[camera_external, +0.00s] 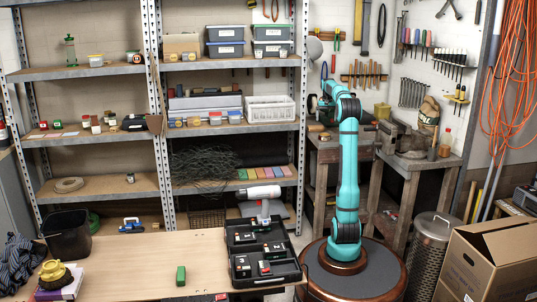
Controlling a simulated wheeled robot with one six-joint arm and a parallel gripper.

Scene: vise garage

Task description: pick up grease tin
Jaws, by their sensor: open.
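I cannot tell for sure which thing is the grease tin. Small red-and-white containers (96,125) stand on the shelf below. My gripper (324,101) is at the raised upper end of my teal arm, small and partly lost against the bench behind. It is open and apart from all of these containers.
The wooden table (130,262) carries a black bin (67,234), a yellow object (55,272), a green block (181,275) and a black compartment tray (262,252); its middle is mostly clear. A workbench (400,160) stands behind my arm. A cardboard box (490,262) and a metal bin (428,255) stand at right.

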